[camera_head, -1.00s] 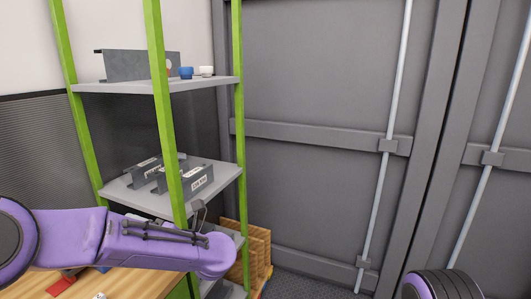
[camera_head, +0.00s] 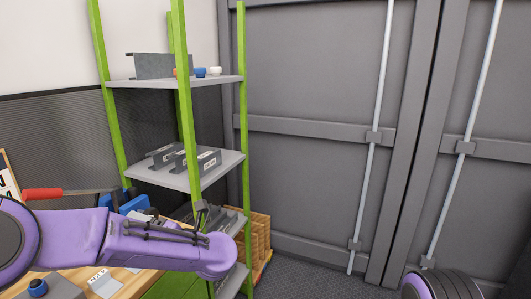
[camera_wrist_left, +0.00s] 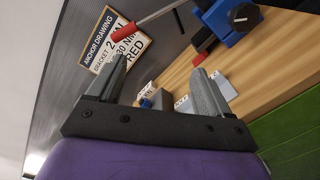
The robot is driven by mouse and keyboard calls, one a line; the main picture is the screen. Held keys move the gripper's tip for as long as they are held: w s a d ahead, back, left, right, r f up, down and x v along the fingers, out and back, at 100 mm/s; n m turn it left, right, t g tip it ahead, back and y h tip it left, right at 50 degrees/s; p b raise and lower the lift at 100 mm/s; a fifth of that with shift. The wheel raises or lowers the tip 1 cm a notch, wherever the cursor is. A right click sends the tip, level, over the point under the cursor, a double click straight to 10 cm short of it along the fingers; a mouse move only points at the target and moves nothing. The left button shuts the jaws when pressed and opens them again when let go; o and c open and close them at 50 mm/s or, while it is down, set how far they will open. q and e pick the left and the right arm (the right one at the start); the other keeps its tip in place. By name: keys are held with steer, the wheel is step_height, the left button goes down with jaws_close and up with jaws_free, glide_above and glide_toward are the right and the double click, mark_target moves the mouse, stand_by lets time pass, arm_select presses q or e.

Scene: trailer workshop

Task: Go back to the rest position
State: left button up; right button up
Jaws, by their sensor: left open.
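My left arm comes in from the left in the head view, its purple links stretched across the front of the shelf. In the left wrist view my left gripper (camera_wrist_left: 160,85) is open, with nothing between its two grey fingers. Beyond the fingers lie the wooden bench top (camera_wrist_left: 262,70) and small labelled grey blocks (camera_wrist_left: 183,104). In the head view the left fingers are mostly hidden behind the arm. Of my right arm only a dark rounded part shows at the bottom right; its gripper is out of view.
A green-post shelf (camera_head: 186,110) with grey brackets (camera_head: 198,161) and small cups (camera_head: 200,72) stands close behind my left arm. The bench (camera_head: 135,285) holds a blue vise (camera_head: 135,203). A sign (camera_wrist_left: 112,40) leans on the wall. Grey doors (camera_head: 310,90) are at right; the floor before them looks clear.

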arm_select(q)
steer(key=w+d+f+m+t+h, duration=0.1)
steer(key=d+f+m+t+h, duration=0.2)
steer(key=f+m, duration=0.55)
steer(key=d+f+m+t+h, duration=0.1)
steer(key=f+m+t+h, duration=0.3)
steer(key=f+m+h, duration=0.45)
steer(key=s+f+m+g+b, duration=0.25)
steer(key=s+f+m, duration=0.4)
steer(key=f, duration=0.45)
steer(key=s+a+f+m+g, duration=0.2)
steer(key=s+f, duration=0.4)
steer(key=s, duration=0.3)
steer(key=s+a+f+m+g+h+b, duration=0.1)
steer(key=s+f+g, duration=0.3)
steer(key=s, duration=0.6)
steer(key=s+a+f+m+g, duration=0.3)
steer(key=s+f+m, duration=0.1)
steer(key=s+f, duration=0.4)
steer(key=shift+s+a+b, duration=0.35)
steer(key=shift+s+a, duration=0.05)
steer(key=shift+s, duration=0.85)
steer(key=shift+f+h, duration=0.1)
steer(key=shift+h, duration=0.15)
